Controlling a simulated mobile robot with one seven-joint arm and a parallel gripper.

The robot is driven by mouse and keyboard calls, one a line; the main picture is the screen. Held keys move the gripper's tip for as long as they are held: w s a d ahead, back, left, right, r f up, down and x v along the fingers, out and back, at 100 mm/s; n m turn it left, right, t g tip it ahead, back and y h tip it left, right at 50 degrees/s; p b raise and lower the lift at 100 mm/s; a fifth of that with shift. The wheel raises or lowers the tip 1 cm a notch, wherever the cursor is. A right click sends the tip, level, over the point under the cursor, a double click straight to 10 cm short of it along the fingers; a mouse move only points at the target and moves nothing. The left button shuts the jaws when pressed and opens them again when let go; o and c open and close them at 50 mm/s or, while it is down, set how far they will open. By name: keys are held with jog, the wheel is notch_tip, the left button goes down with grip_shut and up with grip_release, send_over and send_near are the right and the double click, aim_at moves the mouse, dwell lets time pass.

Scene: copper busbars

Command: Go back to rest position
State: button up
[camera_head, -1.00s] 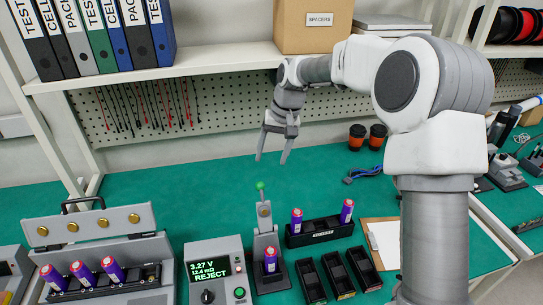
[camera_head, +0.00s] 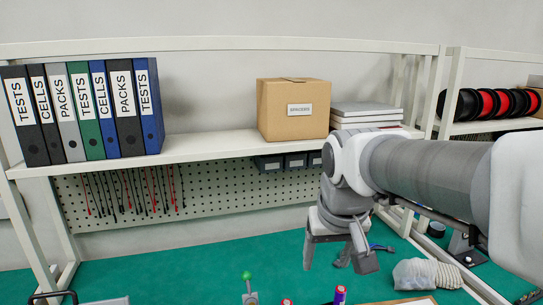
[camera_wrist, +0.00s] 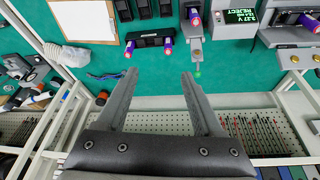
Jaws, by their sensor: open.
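My gripper (camera_head: 333,240) is in the head view, above the green bench and in front of the pegboard, below the shelf. Its two fingers are spread and nothing is between them. The wrist view also shows the open gripper (camera_wrist: 158,90), with bare green bench top beyond the fingertips. In the head view only the top of one purple cell (camera_head: 340,294) and the fixture's green-knobbed lever (camera_head: 247,276) show clearly at the bottom edge.
The shelf (camera_head: 205,147) carries binders (camera_head: 85,110), a cardboard spacers box (camera_head: 293,108) and white boxes (camera_head: 366,114). The pegboard (camera_head: 220,192) holds hanging leads. A meter reading REJECT (camera_wrist: 240,16) and a clipboard (camera_wrist: 84,20) are on the bench. The bench's left middle is clear.

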jog(key=s+d+f, duration=0.1)
jog(key=s+d, duration=0.1)
jog(key=s, duration=0.4)
jog(key=s+d+f+t, duration=0.1)
jog(key=s+d, duration=0.1)
jog(key=s, duration=0.4)
jog(key=shift+d+f+m+t, duration=0.15)
jog(key=shift+d+m+t, duration=0.15)
jog(key=shift+m, duration=0.1)
jog(key=shift+a, duration=0.1)
